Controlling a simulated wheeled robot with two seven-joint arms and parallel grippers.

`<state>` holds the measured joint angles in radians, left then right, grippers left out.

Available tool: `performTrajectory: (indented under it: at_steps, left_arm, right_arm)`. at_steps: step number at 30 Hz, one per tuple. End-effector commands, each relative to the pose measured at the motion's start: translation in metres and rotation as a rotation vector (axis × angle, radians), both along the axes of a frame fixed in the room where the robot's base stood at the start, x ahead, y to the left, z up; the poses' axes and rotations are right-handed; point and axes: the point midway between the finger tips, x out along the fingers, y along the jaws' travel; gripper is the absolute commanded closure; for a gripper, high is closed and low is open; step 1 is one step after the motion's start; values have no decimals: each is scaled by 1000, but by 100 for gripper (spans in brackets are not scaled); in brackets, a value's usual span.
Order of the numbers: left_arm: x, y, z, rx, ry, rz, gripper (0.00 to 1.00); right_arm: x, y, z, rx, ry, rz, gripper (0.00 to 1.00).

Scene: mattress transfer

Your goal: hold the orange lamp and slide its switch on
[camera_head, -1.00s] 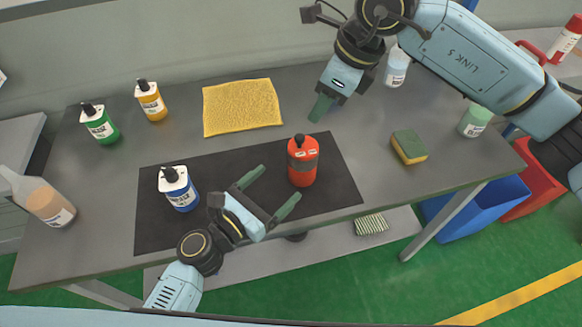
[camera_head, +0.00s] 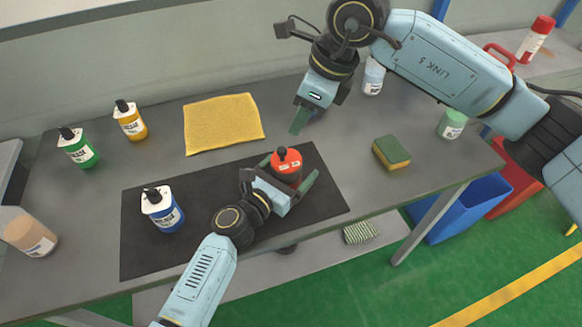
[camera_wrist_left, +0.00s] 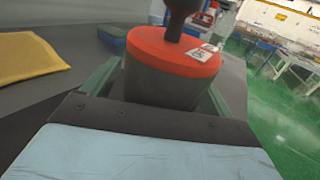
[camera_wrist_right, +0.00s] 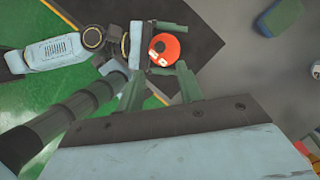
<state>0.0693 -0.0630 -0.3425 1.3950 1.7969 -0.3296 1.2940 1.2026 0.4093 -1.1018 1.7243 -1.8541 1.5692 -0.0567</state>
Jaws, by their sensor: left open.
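The orange lamp (camera_head: 287,163) stands upright on the black mat, with a dark knob on its top. Its orange top and dark lower body fill the left wrist view (camera_wrist_left: 172,62). My left gripper (camera_head: 290,172) is open, with one finger on each side of the lamp; I cannot tell whether they touch it. The small pale marks on the orange top are too small to tell as a switch. My right gripper (camera_head: 298,121) is above the table, behind the lamp and apart from it. Its two fingers are spread and empty in the right wrist view (camera_wrist_right: 160,90).
The black mat (camera_head: 150,255) also bears a blue bottle (camera_head: 163,211). Green (camera_head: 77,149) and yellow (camera_head: 129,122) bottles stand at back left. A yellow cloth (camera_head: 223,123) lies behind the mat; a sponge (camera_head: 391,153) lies right. A peach bottle (camera_head: 30,236) is at far left.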

Motion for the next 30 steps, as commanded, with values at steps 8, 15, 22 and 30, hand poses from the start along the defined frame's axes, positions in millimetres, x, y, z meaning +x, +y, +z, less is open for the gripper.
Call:
performTrajectory:
  at_steps: [8, 15, 22, 30]
  left_arm:
    - [0, 0, 0, 0, 0, 0, 42]
    - [0, 0, 0, 0, 0, 0, 73]
    - [-1, 0, 0, 0, 0, 0, 75]
    - [0, 0, 0, 0, 0, 0, 75]
  right_arm:
    - [0, 0, 0, 0, 0, 0, 64]
    - [0, 0, 0, 0, 0, 0, 64]
    - [-7, 6, -8, 53, 25, 40, 62]
    - [-36, 34, -34, 410, 86, 220, 62]
